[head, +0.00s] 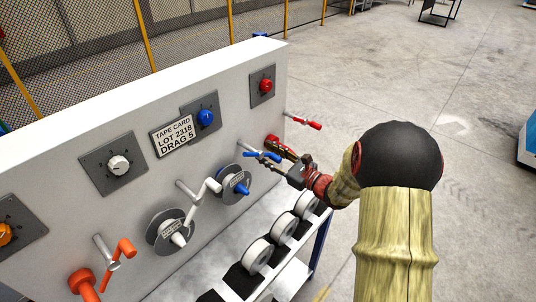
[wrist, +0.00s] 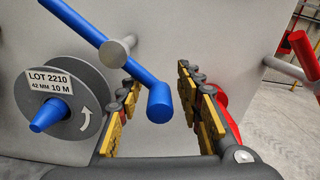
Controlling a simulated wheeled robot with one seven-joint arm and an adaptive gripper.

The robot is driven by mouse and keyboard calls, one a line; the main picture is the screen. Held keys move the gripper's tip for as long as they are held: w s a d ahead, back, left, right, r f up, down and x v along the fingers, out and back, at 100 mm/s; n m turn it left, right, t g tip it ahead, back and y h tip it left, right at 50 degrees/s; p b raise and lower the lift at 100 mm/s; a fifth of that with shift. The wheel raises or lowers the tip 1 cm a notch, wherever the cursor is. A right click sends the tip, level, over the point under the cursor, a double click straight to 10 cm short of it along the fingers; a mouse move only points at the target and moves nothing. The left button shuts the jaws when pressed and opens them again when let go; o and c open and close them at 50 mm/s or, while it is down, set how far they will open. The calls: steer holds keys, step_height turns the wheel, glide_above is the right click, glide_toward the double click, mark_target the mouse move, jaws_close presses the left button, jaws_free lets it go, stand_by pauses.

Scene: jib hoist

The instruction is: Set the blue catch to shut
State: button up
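The blue catch (wrist: 145,73) is a blue bar on a grey pin that stands out from the pale panel. In the wrist view it slopes from upper left to lower right and ends in a rounded blue knob. In the head view the catch (head: 262,155) is beside my gripper (head: 283,155), which partly overlaps it. My gripper (wrist: 160,85) is open, with the knob end between its two yellow-padded fingers. A gap shows on both sides of the knob, wider on the right. I cannot read any shut mark.
A grey reel with a blue hub (wrist: 48,115) sits left of the catch. A red lever (wrist: 304,52) and red round part (wrist: 221,95) are to the right. The panel (head: 75,210) also carries dials and an orange crank (head: 122,252). White rolls (head: 257,254) stand on a shelf below.

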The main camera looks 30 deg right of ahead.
steer(key=shift+c, duration=0.3)
steer(key=c, duration=0.9)
steer(key=shift+r, duration=0.15)
